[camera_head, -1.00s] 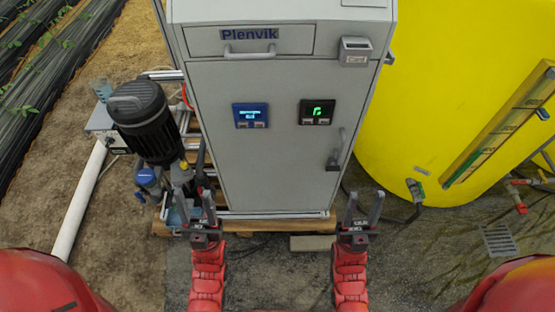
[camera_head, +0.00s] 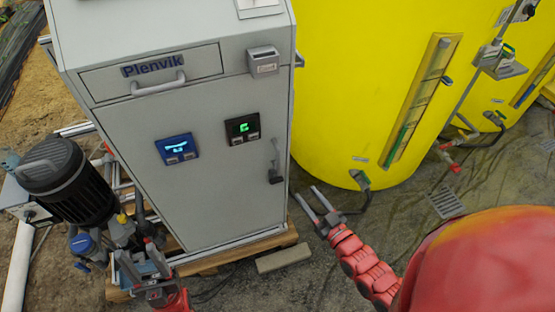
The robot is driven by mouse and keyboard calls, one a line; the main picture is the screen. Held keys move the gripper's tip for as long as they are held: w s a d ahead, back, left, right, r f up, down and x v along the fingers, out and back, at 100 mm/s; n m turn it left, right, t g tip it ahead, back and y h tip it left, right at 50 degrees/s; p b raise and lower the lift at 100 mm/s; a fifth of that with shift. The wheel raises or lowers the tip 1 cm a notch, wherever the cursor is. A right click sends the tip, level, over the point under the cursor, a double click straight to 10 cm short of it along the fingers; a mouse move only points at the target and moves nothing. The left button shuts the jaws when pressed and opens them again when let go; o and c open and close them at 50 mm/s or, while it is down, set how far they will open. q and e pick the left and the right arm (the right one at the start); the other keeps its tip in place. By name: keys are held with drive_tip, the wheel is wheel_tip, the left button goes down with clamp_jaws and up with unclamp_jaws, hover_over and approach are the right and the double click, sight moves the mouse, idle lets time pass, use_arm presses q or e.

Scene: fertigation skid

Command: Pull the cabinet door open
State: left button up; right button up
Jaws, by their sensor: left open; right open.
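The grey cabinet (camera_head: 208,205) stands on a wooden pallet, with its door shut. The door handle (camera_head: 275,162) is a dark upright lever near the door's right edge. My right gripper (camera_head: 319,199) is open and empty, to the right of and below the handle, apart from it. My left gripper (camera_head: 141,267) is open and empty near the cabinet's lower left corner, in front of the pump; I cannot tell if it touches anything.
A drawer with a bar handle (camera_head: 158,87) sits above two small displays. A black pump motor (camera_head: 67,178) stands left of the cabinet. A large yellow tank (camera_head: 350,90) stands to the right. A block (camera_head: 283,258) lies on the floor before the pallet (camera_head: 240,252).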

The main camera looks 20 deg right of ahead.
sight(279, 160)
drive_tip(key=x, duration=0.5)
drive_tip(key=b+x, duration=0.1)
drive_tip(key=x, duration=1.1)
drive_tip(key=shift+w+a+f, duration=0.15)
drive_tip(key=shift+a+f, duration=0.05)
drive_tip(key=shift+f, duration=0.2)
drive_tip(key=shift+c, duration=0.3)
clamp_jaws()
